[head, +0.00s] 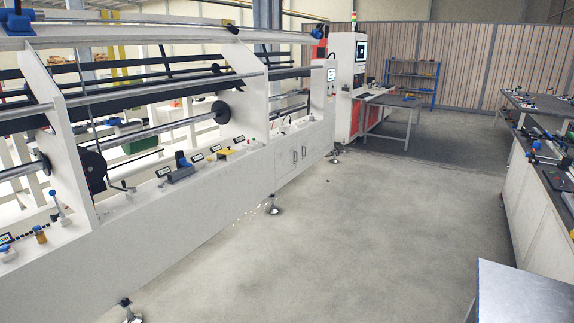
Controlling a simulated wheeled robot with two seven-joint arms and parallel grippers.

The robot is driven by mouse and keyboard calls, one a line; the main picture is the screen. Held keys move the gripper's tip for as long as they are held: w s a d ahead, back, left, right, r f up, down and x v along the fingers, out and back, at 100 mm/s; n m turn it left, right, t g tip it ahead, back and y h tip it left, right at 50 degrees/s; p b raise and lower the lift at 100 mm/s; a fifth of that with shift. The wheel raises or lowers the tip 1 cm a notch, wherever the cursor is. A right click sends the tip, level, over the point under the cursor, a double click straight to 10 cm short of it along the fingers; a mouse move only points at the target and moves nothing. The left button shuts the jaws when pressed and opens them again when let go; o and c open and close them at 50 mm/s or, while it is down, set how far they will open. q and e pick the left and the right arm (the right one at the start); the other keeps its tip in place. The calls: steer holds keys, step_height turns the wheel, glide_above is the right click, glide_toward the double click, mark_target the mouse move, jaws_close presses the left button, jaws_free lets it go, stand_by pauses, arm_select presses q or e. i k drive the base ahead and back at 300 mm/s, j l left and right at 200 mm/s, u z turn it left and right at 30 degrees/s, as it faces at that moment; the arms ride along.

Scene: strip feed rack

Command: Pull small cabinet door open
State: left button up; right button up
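Two small dark handles sit side by side on the low white front of the long machine, in the middle of the head view. They appear to mark a small cabinet door (299,161). The door looks flush with the front and shut, but it is far off and small, so its edges are hard to make out. Neither of my grippers is in view.
The long white strip rack (140,225) fills the left side, with levelling feet (272,208) jutting onto the floor. Open concrete floor (350,240) lies in front. A grey-topped block (522,292) stands at bottom right, benches (535,195) at right, a table (393,102) farther back.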

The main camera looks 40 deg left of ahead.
mark_target(285, 159)
steer(key=j, duration=0.25)
steer(key=i+j, duration=0.15)
steer(key=j, duration=0.15)
steer(key=i+j+u, duration=0.1)
steer(key=i+j, duration=1.1)
steer(key=i+u, duration=0.15)
steer(key=i, duration=0.7)
steer(key=i+l+u, duration=0.15)
steer(key=i, duration=0.75)
steer(key=i+j+u, duration=0.1)
steer(key=i+u, duration=0.25)
steer(key=i, duration=0.55)
steer(key=i+l+u, duration=0.15)
steer(key=i+u, duration=0.15)
steer(key=i, duration=0.6)
